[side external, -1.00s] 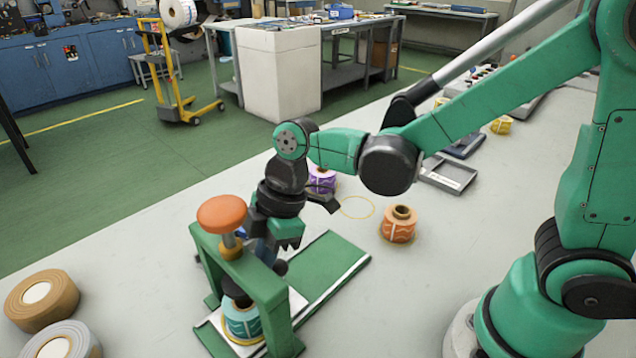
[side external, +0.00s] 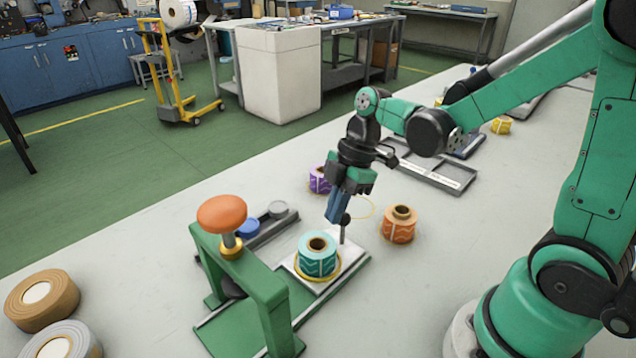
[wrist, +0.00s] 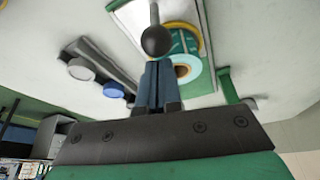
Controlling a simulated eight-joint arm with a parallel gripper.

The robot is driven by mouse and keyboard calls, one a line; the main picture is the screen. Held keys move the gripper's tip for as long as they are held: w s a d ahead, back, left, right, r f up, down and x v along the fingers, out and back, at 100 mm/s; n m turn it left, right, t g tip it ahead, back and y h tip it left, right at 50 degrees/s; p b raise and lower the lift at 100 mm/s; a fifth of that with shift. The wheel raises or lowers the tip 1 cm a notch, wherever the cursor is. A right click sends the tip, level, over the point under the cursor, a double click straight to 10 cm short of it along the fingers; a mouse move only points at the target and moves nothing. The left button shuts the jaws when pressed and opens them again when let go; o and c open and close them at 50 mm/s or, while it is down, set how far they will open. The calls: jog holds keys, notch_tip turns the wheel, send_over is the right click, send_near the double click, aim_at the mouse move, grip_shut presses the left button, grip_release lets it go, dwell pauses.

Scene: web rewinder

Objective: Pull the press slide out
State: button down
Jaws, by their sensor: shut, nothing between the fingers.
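The press is a green frame (side external: 268,290) with an orange knob (side external: 222,214) on top. Its pale slide plate (side external: 350,252) is out from under the frame, toward the back right, on the green base. A teal roll (side external: 318,257) stands on the plate inside a yellow ring. A black ball handle (side external: 346,218) on a thin post rises from the plate's far end; it also shows in the wrist view (wrist: 155,41). My gripper (side external: 333,220) is shut and empty, its blue fingertips right beside the ball. I cannot tell whether they touch it.
An orange roll (side external: 398,226) stands right of the slide, and a purple roll (side external: 319,180) behind it. A dark tray with a blue cap (side external: 248,228) and a grey cap (side external: 277,210) lies behind the press. Tan and grey rolls sit at the front left.

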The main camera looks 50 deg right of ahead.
jog(key=shift+d, duration=0.2)
jog(key=w+v, duration=0.1)
jog(key=v, duration=0.9)
jog(key=s+a+f+m+t+h, duration=0.1)
jog(key=m+t, duration=0.1)
jog(key=m, duration=0.3)
jog(key=s+a+f+m+t+h, duration=0.1)
jog(key=m+t, duration=0.1)
jog(key=m, duration=0.3)
jog(key=s+a+f+m+t+h, duration=0.1)
jog(key=m+t, duration=0.1)
jog(key=m, duration=0.3)
jog(key=shift+a+h, duration=0.4)
